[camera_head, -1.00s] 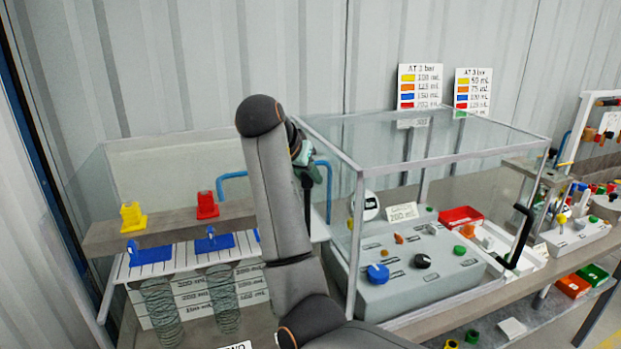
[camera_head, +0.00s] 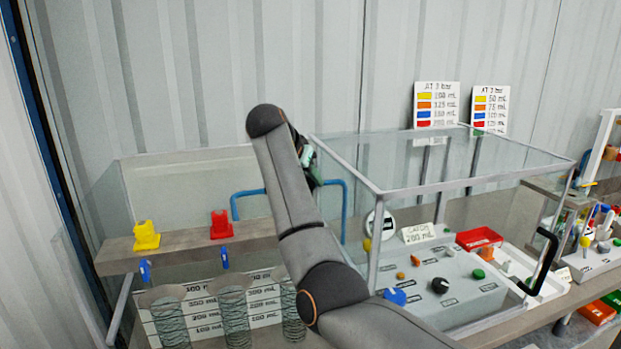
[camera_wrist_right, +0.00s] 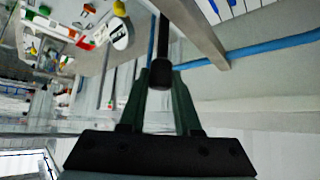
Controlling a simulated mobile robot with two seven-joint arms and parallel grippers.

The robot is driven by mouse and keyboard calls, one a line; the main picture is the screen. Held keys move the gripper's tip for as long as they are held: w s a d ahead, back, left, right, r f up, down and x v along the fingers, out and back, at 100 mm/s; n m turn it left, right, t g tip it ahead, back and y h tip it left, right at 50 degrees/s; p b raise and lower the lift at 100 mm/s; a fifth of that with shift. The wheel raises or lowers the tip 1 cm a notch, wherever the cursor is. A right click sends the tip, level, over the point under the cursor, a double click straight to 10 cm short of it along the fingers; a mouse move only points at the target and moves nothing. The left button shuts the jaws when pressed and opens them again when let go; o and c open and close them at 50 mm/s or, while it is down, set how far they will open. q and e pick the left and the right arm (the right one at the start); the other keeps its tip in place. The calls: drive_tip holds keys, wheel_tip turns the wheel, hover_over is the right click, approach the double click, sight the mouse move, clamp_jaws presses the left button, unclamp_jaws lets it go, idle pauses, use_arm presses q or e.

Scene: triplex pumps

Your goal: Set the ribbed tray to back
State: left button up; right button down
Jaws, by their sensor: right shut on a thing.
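My right gripper (camera_head: 308,165) is at the back beside the blue bent bar, partly hidden behind my own arm. In the right wrist view its dark green fingers (camera_wrist_right: 160,85) are closed on a black handle (camera_wrist_right: 162,72). The white ribbed tray does not show clearly over the coiled cylinders in the head view. At the top of the wrist view, a white surface with dark lines (camera_wrist_right: 228,8) may be part of it, but I cannot tell. Two narrow blue levers (camera_head: 145,270) (camera_head: 225,258) show below the shelf edge. My left gripper is not in view.
The coiled cylinders (camera_head: 233,315) stand before a marked white board. A yellow (camera_head: 146,236) and a red piece (camera_head: 221,224) sit on the shelf. A clear-walled case (camera_head: 375,200) with a grey control box (camera_head: 440,290) stands right of my arm. The blue bar (camera_head: 250,193) is close.

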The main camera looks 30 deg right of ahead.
drive_tip(key=c, duration=1)
unclamp_jaws()
drive_tip(key=shift+w+d+r, duration=0.1)
drive_tip(key=shift+w+r, duration=0.05)
drive_tip(key=shift+r, duration=0.15)
drive_tip(key=o, duration=0.4)
drive_tip(key=shift+w+f, duration=0.1)
drive_tip(key=shift+f, duration=0.1)
drive_tip(key=b+v, duration=0.2)
drive_tip(key=v, duration=1)
drive_tip(key=shift+s+r, duration=0.25)
